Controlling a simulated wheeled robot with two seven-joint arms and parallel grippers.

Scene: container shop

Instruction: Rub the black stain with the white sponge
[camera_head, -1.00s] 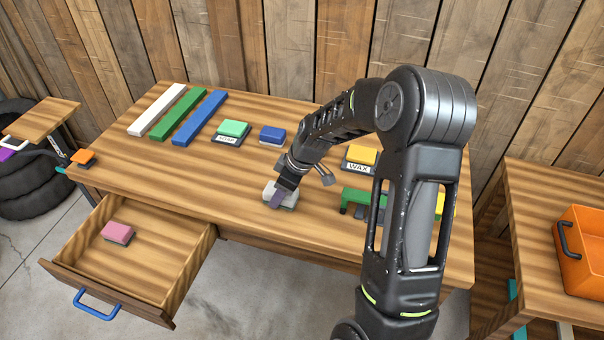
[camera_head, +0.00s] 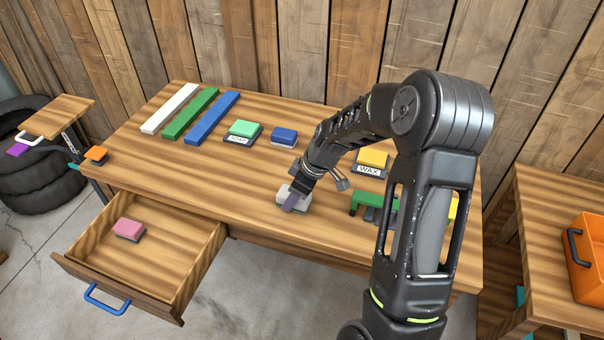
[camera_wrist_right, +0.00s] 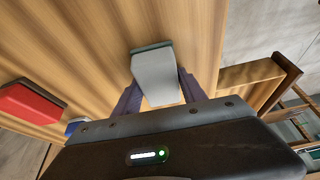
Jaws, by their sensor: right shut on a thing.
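The white sponge (camera_head: 281,197) is at the middle of the workbench, near its front edge. My right gripper (camera_head: 292,203) is shut on it from above. In the right wrist view, the sponge (camera_wrist_right: 155,75) sits between the two purple fingers, with a dark green layer along its far edge. The sponge is at or just above the bench top; I cannot tell whether it touches. No black stain shows in either view; the sponge and my arm hide part of the bench. My left gripper is not in view.
The workbench (camera_head: 190,178) has an open drawer (camera_head: 120,282) holding a pink sponge (camera_head: 130,229). Green-topped (camera_head: 243,128), blue (camera_head: 284,136) and yellow wax (camera_head: 371,159) blocks stand behind. White, green and blue strips (camera_head: 212,118) lie back left. The left bench area is clear.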

